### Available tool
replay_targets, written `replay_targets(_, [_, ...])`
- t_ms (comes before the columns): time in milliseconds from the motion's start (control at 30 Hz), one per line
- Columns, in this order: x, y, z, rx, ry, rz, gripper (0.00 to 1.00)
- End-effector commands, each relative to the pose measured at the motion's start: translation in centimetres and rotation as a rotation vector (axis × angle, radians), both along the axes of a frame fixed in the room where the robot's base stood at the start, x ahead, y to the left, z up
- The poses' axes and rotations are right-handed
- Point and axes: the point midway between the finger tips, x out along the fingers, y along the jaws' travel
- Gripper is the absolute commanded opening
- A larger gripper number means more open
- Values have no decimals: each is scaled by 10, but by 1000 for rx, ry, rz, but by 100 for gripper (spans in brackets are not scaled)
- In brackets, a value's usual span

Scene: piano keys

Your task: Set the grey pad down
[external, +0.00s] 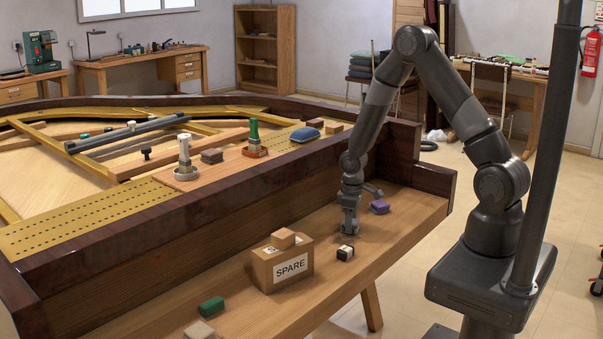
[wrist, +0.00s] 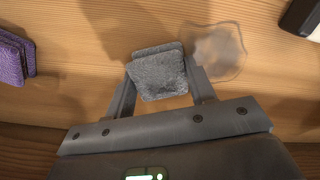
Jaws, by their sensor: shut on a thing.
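The grey pad (wrist: 158,72) is between the two fingers of my gripper (wrist: 160,85) in the wrist view, and the fingers are shut on it. It looks like two fuzzy layers, slightly tilted, over the light wooden plank. In the external view my gripper (external: 348,228) points down, low over the front plank (external: 408,222). The pad is hard to tell from the dark fingers there. I cannot tell whether its underside touches the wood. A pale, glossy, irregular patch (wrist: 218,50) lies on the wood just right of the pad in the wrist view.
A purple pad (external: 380,206) and a black-and-white block (external: 345,253) lie near my gripper on the plank. A cardboard box marked SPARE (external: 268,276), with a tan block (external: 283,238) on top, stands left. A green block (external: 211,306) lies farther left. The dark piano rim (external: 200,208) rises behind.

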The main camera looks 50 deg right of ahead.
Motion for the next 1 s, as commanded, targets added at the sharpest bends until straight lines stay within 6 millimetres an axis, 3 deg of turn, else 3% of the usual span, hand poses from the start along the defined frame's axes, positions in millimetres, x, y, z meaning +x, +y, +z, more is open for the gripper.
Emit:
replay_targets(267, [0, 0, -2, 0, 0, 0, 28])
replay_targets(300, [0, 0, -2, 0, -1, 0, 52])
replay_targets(533, [0, 0, -2, 0, -1, 0, 71])
replay_targets(833, [0, 0, 0, 0, -1, 0, 72])
replay_targets(1000, [1, 0, 15, 1, -4, 0, 72])
